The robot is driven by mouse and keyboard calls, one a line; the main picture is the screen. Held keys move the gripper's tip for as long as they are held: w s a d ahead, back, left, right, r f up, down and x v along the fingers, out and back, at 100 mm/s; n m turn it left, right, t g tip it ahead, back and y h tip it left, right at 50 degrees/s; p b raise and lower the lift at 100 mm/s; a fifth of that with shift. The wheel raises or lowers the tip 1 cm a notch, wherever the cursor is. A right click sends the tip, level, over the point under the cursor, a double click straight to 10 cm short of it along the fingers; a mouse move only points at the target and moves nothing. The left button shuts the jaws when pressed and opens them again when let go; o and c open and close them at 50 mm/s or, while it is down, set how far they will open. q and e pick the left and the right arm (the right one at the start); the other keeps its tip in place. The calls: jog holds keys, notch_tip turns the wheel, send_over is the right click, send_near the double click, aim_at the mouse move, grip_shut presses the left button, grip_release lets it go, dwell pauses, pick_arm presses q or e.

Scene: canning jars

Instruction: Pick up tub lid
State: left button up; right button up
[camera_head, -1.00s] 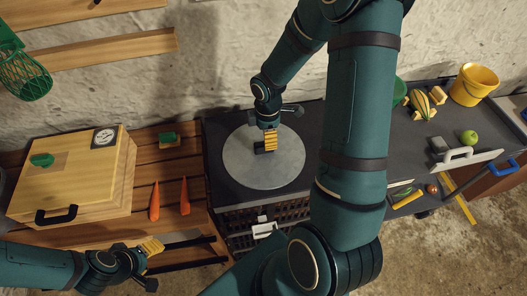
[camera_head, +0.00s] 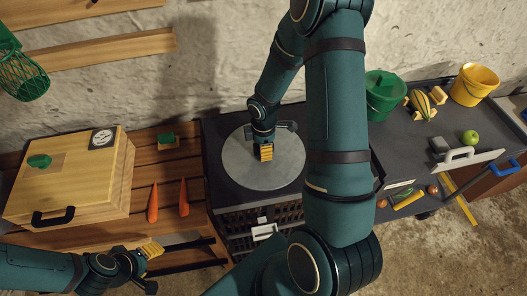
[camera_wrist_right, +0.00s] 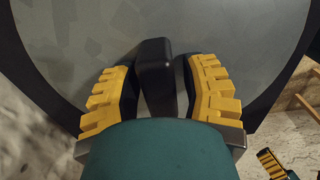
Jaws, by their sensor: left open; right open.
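The tub lid (camera_head: 245,175) is a large round grey disc lying flat on the dark worktop in the head view. It fills much of the right wrist view (camera_wrist_right: 75,45), where its black upright handle (camera_wrist_right: 155,72) stands between my right gripper's two yellow-padded fingers (camera_wrist_right: 160,85). In the head view my right gripper (camera_head: 264,151) is over the middle of the lid and hides the handle. It is open around the handle; contact cannot be told. My left gripper (camera_head: 152,268) is open and empty at the lower left, near the wooden slatted bench.
A wooden box (camera_head: 100,175) and two carrots (camera_head: 153,202) are on the slatted bench (camera_head: 145,155) at left. A dark crate (camera_head: 240,222) shows below the worktop. At right are a green bucket (camera_head: 383,95), a yellow bucket (camera_head: 470,85) and an apple (camera_head: 469,138).

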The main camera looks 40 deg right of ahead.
grip_shut()
jog(key=shift+r, duration=0.1)
